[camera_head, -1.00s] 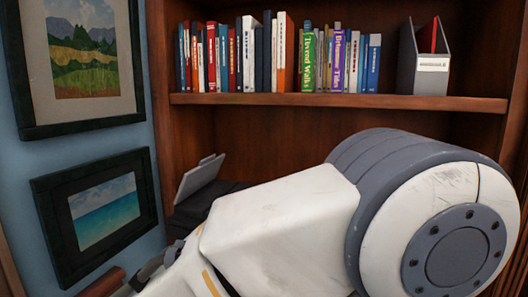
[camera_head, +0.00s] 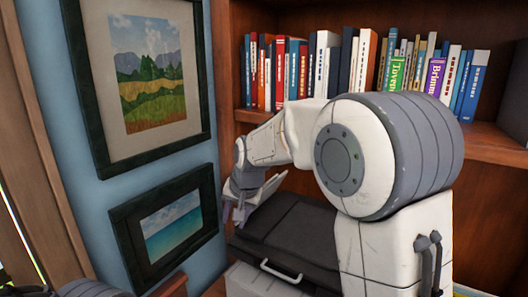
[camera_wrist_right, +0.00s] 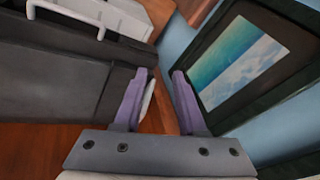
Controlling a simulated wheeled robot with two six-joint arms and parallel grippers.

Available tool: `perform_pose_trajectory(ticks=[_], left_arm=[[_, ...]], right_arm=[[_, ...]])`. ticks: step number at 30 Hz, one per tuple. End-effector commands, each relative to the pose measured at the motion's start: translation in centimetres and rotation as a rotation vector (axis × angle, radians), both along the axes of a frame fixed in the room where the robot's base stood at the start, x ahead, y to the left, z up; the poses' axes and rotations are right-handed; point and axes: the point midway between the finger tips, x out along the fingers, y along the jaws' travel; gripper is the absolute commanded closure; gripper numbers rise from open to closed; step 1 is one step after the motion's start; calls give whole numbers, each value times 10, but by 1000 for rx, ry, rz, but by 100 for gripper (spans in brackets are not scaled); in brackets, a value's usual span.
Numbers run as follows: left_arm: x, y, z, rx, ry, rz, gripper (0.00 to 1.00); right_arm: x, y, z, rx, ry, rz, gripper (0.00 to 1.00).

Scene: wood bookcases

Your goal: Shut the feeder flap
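The feeder flap (camera_head: 268,205) is a light grey panel tilted up at the left side of a dark-topped printer (camera_head: 290,232). My right arm reaches over the printer, and my right gripper (camera_head: 236,208) is at the flap's left side. In the right wrist view, the right gripper (camera_wrist_right: 160,102) has its two purple-grey fingers apart. A thin pale edge, perhaps the flap, shows beside the left finger's inner side; whether they touch I cannot tell. The printer's dark body (camera_wrist_right: 50,80) is left of the fingers. My arm hides part of the flap. My left gripper is not in view.
The printer's pale front has a handle (camera_head: 281,271). The wall with a landscape picture (camera_head: 147,70) and a sea picture (camera_head: 172,228) is close to the left of my right gripper. A shelf of books (camera_head: 300,70) is above and behind my arm.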

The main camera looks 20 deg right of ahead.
Motion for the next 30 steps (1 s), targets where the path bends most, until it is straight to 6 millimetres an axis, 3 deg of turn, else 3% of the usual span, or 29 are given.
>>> perform_pose_trajectory(ticks=[1,3,6,9,15,30], left_arm=[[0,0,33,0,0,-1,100],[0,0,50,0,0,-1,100],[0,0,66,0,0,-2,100],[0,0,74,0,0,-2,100],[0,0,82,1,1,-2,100],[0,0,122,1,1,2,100]], right_arm=[[28,-33,35,21,-27,-112,60],[56,-70,56,48,-67,-236,60],[83,-115,76,77,-113,-370,60],[97,-144,87,96,-143,-451,60],[110,-160,82,106,-159,-494,60],[156,-161,15,106,-158,-489,60]])
